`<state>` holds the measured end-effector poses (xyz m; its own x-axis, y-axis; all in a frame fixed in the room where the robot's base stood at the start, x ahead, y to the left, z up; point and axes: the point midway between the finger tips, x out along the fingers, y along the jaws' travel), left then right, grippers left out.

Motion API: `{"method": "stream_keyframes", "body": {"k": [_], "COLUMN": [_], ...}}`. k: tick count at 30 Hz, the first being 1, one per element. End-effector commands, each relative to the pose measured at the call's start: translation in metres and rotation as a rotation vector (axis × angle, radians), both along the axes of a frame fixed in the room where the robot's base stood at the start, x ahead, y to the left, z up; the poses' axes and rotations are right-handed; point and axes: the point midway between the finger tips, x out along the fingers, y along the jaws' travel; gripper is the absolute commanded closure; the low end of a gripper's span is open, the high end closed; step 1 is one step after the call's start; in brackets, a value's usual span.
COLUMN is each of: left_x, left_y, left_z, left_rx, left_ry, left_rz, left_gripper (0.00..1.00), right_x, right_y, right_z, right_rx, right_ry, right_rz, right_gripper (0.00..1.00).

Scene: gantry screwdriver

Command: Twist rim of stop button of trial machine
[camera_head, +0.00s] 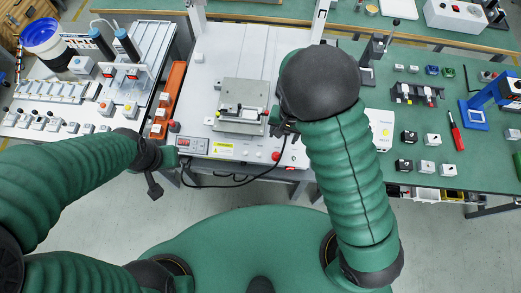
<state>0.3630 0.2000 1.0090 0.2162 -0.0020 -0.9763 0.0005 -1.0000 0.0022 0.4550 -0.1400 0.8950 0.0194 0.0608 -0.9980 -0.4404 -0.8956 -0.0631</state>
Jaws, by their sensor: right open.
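The trial machine (215,63) is a light-grey gantry station in the middle of the view. A control panel (205,148) with a red display and a yellow label runs along its front edge. A small red round button (276,156), which looks like the stop button, sits at the right of this front edge; its rim is too small to make out. My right gripper (283,129) is open, above and slightly right of the button and apart from it, partly hidden by my dark wrist. My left gripper (154,188) hangs left of the machine, over the floor; its jaws are unclear.
A metal fixture (241,103) stands on the machine. A black cable (235,184) loops below its front edge. An orange rail (168,100) and a grey bench with small boxes lie left. The green table at right holds a red screwdriver (456,133) and a blue stand (473,115).

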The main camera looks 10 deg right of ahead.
Motion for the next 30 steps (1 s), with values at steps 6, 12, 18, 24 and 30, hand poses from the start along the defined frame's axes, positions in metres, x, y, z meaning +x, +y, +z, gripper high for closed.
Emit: {"method": "stream_keyframes", "body": {"k": [6, 12, 18, 24, 30], "left_x": [0.0, 0.0, 0.0, 0.0, 0.0], "left_y": [0.0, 0.0, 0.0, 0.0, 0.0], "left_z": [-0.004, -0.011, -0.015, -0.017, -0.017], "left_rx": [0.0, 0.0, 0.0, 0.0, 0.0], "left_ry": [-0.001, 0.0, -0.001, -0.001, -0.001], "left_rz": [-0.001, -0.001, -0.001, -0.001, -0.001], "left_gripper": [1.0, 1.0, 1.0, 1.0, 1.0], "right_x": [0.001, 0.003, 0.004, 0.004, 0.005], "right_y": [0.002, 0.005, 0.008, 0.01, 0.011], "right_z": [-0.029, -0.083, -0.133, -0.164, -0.171], "right_rx": [-0.001, -0.002, -0.001, -0.002, -0.001], "right_ry": [0.002, 0.006, 0.005, 0.001, 0.001], "right_rz": [-0.009, -0.008, -0.009, -0.007, -0.008], "right_gripper": [0.43, 0.43, 0.43, 0.43, 0.43]}}
